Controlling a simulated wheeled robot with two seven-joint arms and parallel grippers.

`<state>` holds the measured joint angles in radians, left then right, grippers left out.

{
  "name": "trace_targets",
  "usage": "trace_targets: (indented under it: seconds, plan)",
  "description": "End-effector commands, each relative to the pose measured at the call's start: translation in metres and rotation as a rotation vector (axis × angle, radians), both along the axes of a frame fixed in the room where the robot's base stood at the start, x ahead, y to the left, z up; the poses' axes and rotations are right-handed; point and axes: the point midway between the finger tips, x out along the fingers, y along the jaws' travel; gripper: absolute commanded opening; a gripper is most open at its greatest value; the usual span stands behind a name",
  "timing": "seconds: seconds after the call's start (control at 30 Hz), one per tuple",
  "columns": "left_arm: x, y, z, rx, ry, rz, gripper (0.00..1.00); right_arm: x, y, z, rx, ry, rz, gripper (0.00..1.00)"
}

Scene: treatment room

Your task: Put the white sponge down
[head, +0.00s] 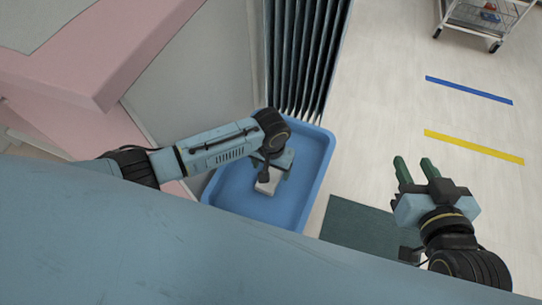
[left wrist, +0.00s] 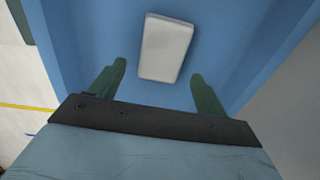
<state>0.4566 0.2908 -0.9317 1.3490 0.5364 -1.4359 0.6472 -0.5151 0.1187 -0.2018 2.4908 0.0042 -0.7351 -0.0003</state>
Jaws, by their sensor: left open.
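The white sponge (left wrist: 166,48) lies on the floor of the blue tray (left wrist: 100,25) in the left wrist view. In the head view the sponge (head: 268,182) shows just below my left gripper (head: 272,170), inside the blue tray (head: 318,175). My left gripper's two green fingers are spread apart in the left wrist view (left wrist: 155,88), with a gap on both sides of the sponge. The wrist hides part of the sponge in the head view. My right gripper (head: 415,165) has its green fingers apart, with nothing between them, over the floor to the right.
A pleated grey curtain (head: 303,50) hangs right behind the tray. A pink padded piece (head: 110,50) stands at the left. A dark green mat (head: 370,235) lies right of the tray. A wire trolley (head: 485,18) stands far off at top right. The floor between has blue and yellow tape.

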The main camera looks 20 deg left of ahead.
Motion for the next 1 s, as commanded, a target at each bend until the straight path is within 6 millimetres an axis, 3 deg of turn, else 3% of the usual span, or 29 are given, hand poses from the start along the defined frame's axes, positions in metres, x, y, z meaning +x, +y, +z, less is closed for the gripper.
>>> trace_targets:
  seconds: [0.5, 0.7, 1.0]
  plan:
    - [0.0, 0.0, 0.038, 0.0, 0.0, 0.001, 0.76, -0.06, -0.032, -0.066, -0.133, 0.52, -0.045, 0.36]
    - [0.0, 0.0, 0.045, 0.0, 0.001, 0.001, 0.76, -0.079, -0.04, -0.077, -0.16, 0.636, -0.056, 0.36]
    - [-0.004, -0.003, 0.047, -0.011, -0.001, -0.006, 0.76, -0.084, -0.042, -0.08, -0.167, 0.671, -0.058, 0.36]
